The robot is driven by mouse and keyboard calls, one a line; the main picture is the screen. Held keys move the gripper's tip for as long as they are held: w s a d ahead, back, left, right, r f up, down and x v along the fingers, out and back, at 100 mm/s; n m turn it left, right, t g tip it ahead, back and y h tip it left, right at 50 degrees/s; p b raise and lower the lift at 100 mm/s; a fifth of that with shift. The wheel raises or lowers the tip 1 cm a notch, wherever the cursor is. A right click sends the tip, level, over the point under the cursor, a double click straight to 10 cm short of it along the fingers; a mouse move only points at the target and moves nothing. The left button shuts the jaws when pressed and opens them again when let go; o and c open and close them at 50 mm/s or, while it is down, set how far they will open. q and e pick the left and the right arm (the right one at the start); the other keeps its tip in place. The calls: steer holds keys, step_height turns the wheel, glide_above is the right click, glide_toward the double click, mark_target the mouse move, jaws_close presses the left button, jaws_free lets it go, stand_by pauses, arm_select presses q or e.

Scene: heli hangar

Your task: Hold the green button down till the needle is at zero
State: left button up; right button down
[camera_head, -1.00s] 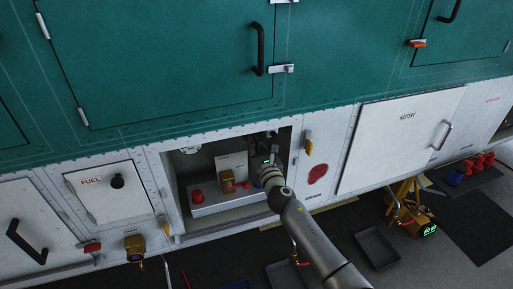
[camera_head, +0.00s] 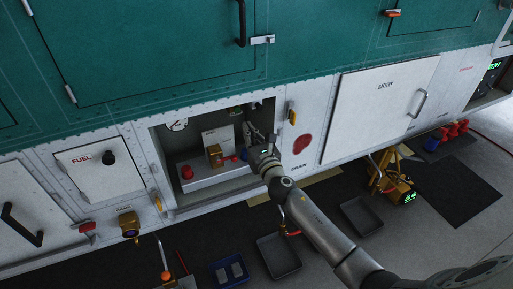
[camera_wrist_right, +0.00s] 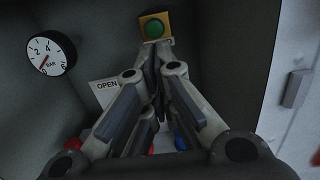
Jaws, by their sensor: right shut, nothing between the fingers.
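The green button (camera_wrist_right: 153,29) sits on a yellow square plate at the top of the right wrist view. My right gripper (camera_wrist_right: 158,44) is shut and empty, its fingertips at the lower edge of that plate; I cannot tell whether they touch the button. The round white gauge (camera_wrist_right: 50,52), marked in BAR, is at the left; its red needle points down-left, near the low end of the scale. In the head view the gauge (camera_head: 177,125) is in the open bay's upper left, and my right gripper (camera_head: 250,133) reaches into the bay's right side. My left gripper is not in view.
The bay's white ledge (camera_head: 210,181) holds a red knob (camera_head: 187,172) and a brass-coloured part (camera_head: 215,155). A white card (camera_wrist_right: 106,92) reading OPEN is behind my fingers. Trays (camera_head: 279,256) and a yellow unit (camera_head: 394,188) stand on the floor below.

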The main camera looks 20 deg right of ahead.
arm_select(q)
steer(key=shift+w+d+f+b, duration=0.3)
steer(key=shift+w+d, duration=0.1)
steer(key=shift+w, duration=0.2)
arm_select(e)
steer(key=s, duration=0.6)
steer(key=shift+s, duration=0.25)
steer(key=shift+f, duration=0.1)
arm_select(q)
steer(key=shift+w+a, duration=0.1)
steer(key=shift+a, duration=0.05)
